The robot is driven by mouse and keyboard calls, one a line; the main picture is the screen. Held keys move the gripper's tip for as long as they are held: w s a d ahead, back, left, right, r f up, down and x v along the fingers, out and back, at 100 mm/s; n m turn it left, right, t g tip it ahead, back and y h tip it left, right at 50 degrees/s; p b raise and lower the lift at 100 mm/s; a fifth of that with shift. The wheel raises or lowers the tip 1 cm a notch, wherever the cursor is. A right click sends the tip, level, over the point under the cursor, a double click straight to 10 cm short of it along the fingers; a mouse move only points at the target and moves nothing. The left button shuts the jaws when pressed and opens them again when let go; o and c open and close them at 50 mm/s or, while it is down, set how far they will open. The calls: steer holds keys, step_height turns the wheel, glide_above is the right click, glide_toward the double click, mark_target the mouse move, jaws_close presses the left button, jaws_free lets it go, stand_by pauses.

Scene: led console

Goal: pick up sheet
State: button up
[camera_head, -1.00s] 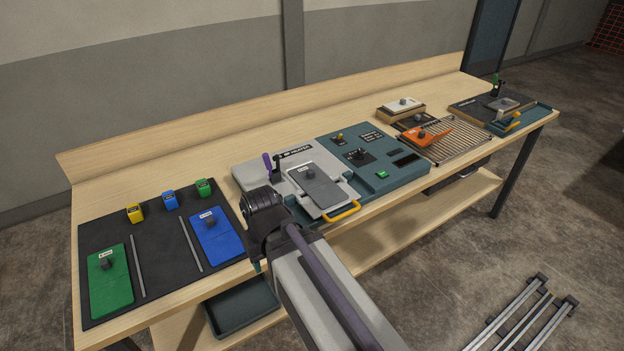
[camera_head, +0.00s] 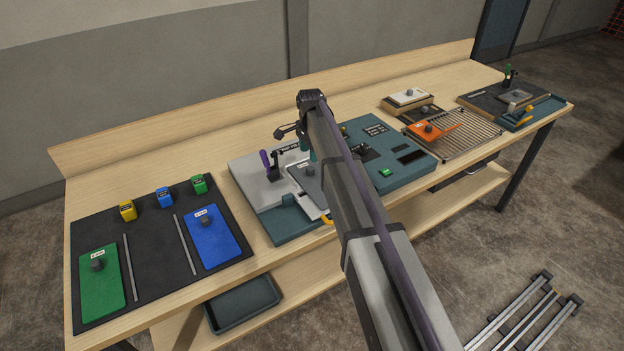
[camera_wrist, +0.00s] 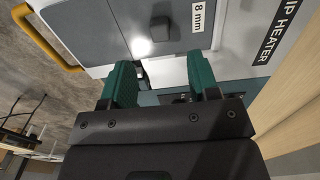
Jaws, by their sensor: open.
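A grey sheet (camera_head: 306,181) with a dark knob and a white label lies on the strip heater (camera_head: 262,198), partly hidden behind my arm. In the wrist view the grey sheet (camera_wrist: 98,18) fills the top, with its knob near the middle and an "8 mm" label beside it. My gripper (camera_wrist: 162,75) is open and empty, its two green fingers apart, with the knob beyond the fingertips. A green sheet (camera_head: 101,285) and a blue sheet (camera_head: 212,240), each with a knob, lie on the black mat at left. An orange sheet (camera_head: 426,131) lies on the wire rack.
Yellow (camera_head: 128,210), blue (camera_head: 164,198) and green (camera_head: 199,184) blocks stand along the mat's back edge. A purple-handled clamp (camera_head: 270,166) rises from the heater's left part. The wire rack (camera_head: 465,138) stands at right. A yellow handle (camera_wrist: 40,35) sticks out from the heater's front.

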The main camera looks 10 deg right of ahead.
mark_target(310, 168)
step_height(310, 168, down, 8)
steer(key=b, duration=0.6)
steer(key=shift+f, duration=0.1)
steer(key=shift+r, duration=0.3)
jaws_close()
